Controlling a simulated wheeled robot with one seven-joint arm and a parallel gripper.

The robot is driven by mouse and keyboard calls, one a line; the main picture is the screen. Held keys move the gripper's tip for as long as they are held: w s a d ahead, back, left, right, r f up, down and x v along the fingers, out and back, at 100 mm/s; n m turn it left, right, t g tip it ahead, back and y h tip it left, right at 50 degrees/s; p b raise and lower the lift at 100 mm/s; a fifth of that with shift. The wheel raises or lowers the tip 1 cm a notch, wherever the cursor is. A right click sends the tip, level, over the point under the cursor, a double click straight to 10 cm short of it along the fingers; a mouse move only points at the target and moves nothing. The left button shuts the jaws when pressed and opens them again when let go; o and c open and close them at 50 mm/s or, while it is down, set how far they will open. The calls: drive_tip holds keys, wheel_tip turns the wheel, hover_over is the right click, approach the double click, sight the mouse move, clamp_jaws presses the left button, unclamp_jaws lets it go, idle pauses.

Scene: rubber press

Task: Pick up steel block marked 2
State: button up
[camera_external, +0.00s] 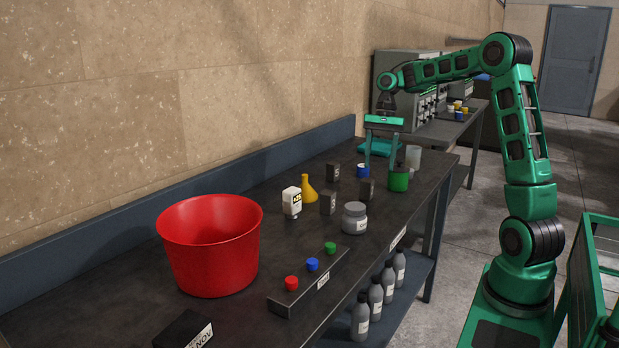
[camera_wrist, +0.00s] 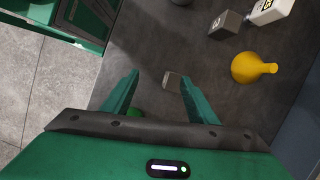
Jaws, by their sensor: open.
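Three dark steel blocks stand on the bench in the external view: a back one (camera_external: 333,172), a right one (camera_external: 366,188) and a left one (camera_external: 327,203). Their marks are too small to read surely, so I cannot tell which is 2. My gripper (camera_external: 380,166) is open and empty, pointing down above the bench, beyond the right block. In the wrist view, one block (camera_wrist: 172,82) shows between the fingertips, nearer the right one, below and apart from them. Another block (camera_wrist: 225,25) stands beside the white bottle.
A green cup (camera_external: 398,181) stands close to the right block, with a blue-and-white container (camera_external: 362,170) behind. A yellow funnel (camera_external: 308,190), white bottle (camera_external: 292,203) and grey jar (camera_external: 355,218) surround the blocks. A red bucket (camera_external: 210,250) and button panel (camera_external: 308,281) are nearer the camera.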

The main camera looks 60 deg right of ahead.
sight(364, 200)
drive_tip(key=w+d+m, duration=0.2)
drive_tip(key=w+d, duration=0.1)
drive_tip(key=w, duration=0.1)
drive_tip(key=shift+y, duration=0.4)
drive_tip(key=shift+x, duration=5.7)
drive_tip(key=shift+w+d, duration=0.1)
drive_tip(key=shift+w, duration=0.15)
clamp_jaws()
